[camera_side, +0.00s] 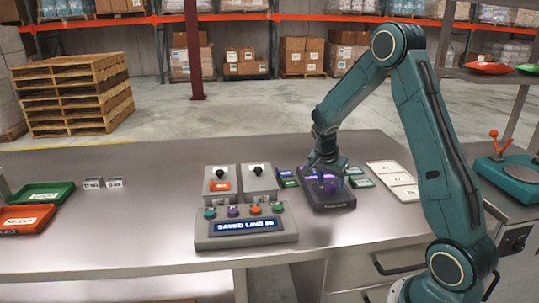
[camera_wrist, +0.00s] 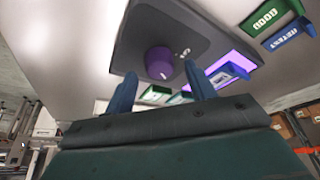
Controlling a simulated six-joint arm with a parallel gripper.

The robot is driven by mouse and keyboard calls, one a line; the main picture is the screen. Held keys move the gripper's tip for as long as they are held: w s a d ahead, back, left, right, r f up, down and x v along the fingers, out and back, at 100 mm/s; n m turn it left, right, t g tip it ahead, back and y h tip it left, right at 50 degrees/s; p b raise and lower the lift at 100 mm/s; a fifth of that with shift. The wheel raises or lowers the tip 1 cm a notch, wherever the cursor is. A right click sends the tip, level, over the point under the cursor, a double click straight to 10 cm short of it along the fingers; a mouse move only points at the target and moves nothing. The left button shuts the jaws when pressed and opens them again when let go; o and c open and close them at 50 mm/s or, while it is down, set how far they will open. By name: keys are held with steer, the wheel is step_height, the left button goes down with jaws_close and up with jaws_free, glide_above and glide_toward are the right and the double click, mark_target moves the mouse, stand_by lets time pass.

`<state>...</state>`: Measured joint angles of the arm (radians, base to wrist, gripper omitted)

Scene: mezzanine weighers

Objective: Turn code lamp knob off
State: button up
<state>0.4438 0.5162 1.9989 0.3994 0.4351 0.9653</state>
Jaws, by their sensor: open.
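The code lamp appears to be the dark box (camera_side: 335,203) on the bench under my gripper; in the wrist view its dark top (camera_wrist: 150,22) carries a purple knob (camera_wrist: 159,63). A bright purple lit strip (camera_wrist: 236,48) shows beside the knob's panel. My gripper (camera_side: 325,178) points down over the box. In the wrist view my gripper (camera_wrist: 160,70) has its two blue fingers apart, with the knob framed between the tips. I cannot tell whether either finger touches it. The knob's pointer direction is unclear.
A grey control box (camera_side: 240,243) with coloured buttons and a lit display stands left of the lamp, below two grey boxes with black knobs (camera_side: 221,172). Green (camera_side: 45,186) and orange trays (camera_side: 30,228) sit far left.

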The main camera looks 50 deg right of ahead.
steer(key=shift+x, duration=0.75)
steer(key=c, duration=1)
